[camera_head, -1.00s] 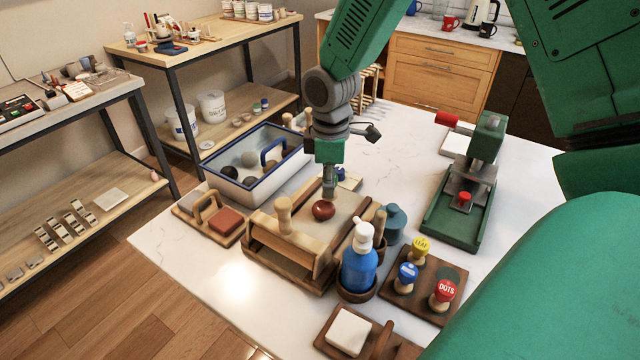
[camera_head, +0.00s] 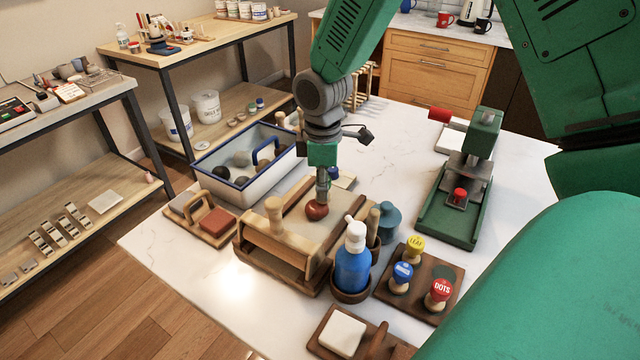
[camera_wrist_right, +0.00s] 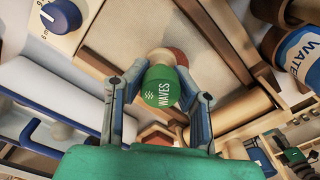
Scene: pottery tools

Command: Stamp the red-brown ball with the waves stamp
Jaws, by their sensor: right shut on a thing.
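The red-brown ball (camera_head: 317,211) sits on the light canvas surface of the wooden board (camera_head: 335,222). My right gripper (camera_head: 322,194) points down directly above it. In the right wrist view, my right gripper (camera_wrist_right: 158,95) is shut on the waves stamp (camera_wrist_right: 160,87), which has a green cap marked WAVES. The ball also shows in that view (camera_wrist_right: 181,56), partly hidden behind the stamp. The stamp is mostly hidden by the fingers in the head view. Stamp and ball look very close; I cannot tell whether they touch. My left gripper is not in view.
A rolling pin (camera_head: 285,238) lies across the board's front. A blue water bottle (camera_head: 353,262) stands to its right, by the stamp holder (camera_head: 447,284) with yellow, blue and red stamps. A blue-rimmed tub (camera_head: 240,186) is behind left. A green press (camera_head: 462,190) stands right.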

